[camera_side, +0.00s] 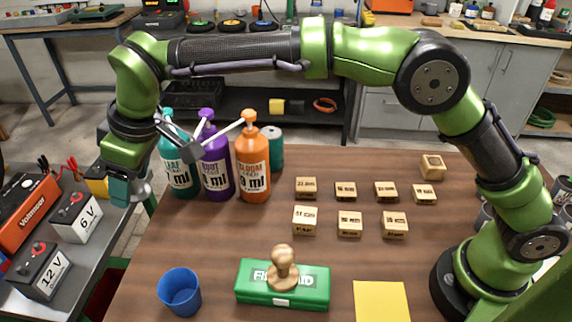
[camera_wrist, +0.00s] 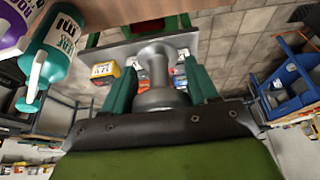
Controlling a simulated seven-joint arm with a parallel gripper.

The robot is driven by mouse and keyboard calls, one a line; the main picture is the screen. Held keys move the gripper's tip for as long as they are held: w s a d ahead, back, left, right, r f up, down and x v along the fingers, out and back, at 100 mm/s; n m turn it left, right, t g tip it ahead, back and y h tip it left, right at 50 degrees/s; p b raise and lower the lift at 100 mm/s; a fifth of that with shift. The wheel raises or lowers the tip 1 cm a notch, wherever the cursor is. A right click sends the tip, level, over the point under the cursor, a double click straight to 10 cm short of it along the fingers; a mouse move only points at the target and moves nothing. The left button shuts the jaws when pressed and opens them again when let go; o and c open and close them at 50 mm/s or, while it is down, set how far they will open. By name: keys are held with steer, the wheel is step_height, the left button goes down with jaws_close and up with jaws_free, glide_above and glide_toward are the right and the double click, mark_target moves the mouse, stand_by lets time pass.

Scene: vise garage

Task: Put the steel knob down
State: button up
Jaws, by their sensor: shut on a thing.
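My gripper (camera_side: 134,192) hangs at the left of the side view, left of the pump bottles and near the table's left edge. In the wrist view my gripper (camera_wrist: 160,66) has its two teal fingers on either side of the grey steel knob (camera_wrist: 157,95) and is shut on it. The knob has a rounded end and a wider, flared part. It is held in the air, clear of the table (camera_side: 225,225). In the side view the knob is mostly hidden by the fingers.
A teal bottle (camera_side: 178,170), a purple bottle (camera_side: 215,172) and an orange bottle (camera_side: 252,170) stand close right of my gripper. A blue cup (camera_side: 180,292), a green box (camera_side: 310,292) bearing a wooden knob (camera_side: 283,268), a yellow sheet (camera_side: 381,302) and several wooden blocks are on the table.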

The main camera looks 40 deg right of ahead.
step_height(320, 180, up, 7)
steer(key=shift+r, duration=0.1)
steer(key=w+d+r+m+t+h, duration=0.1)
steer(key=w+d+m, duration=0.15)
steer(key=d, duration=0.55)
steer(key=w+d+r+m, duration=0.1)
steer(key=w+d+m, duration=0.15)
steer(key=d, duration=0.55)
steer(key=m+h, duration=0.5)
steer(key=m, duration=0.5)
glide_above(363, 162)
steer(key=s, duration=0.2)
step_height(363, 162, down, 2)
steer(key=f, duration=2.7)
steer(key=shift+w+a+f, duration=0.3)
steer(key=shift+a+f, duration=0.05)
steer(key=shift+a, duration=0.05)
steer(key=shift+f, duration=0.15)
steer(key=o, duration=1.2)
